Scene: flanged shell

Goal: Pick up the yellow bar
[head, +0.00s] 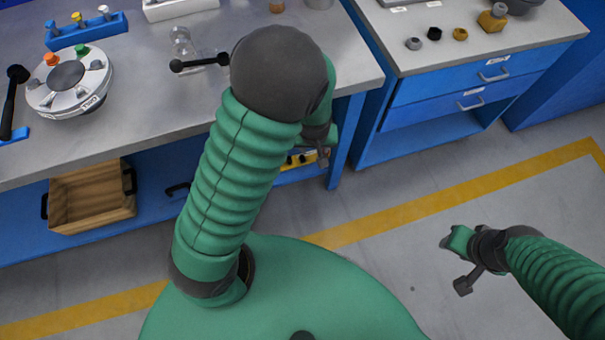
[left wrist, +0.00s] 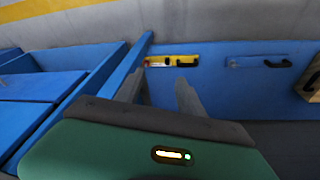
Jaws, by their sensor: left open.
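The yellow bar (head: 297,161) lies on the blue lower shelf under the workbench, mostly hidden behind my left arm in the head view. In the left wrist view the yellow bar (left wrist: 172,62) shows whole, with a dark handle-like part on it and a reddish, pale left end. My left gripper (head: 323,157) hangs by the bench's right leg, close to the bar's right end. In the left wrist view my left gripper (left wrist: 160,82) is open and empty, its fingers pointing toward the bar and apart from it. My right gripper (head: 455,264) is over the floor at the right, its fingers spread and empty.
The bench's blue leg (head: 347,140) stands just right of my left gripper. A wooden crate (head: 92,197) sits on the shelf at the left. A blue drawer cabinet (head: 455,92) stands to the right. The bench top (head: 150,105) overhangs the shelf.

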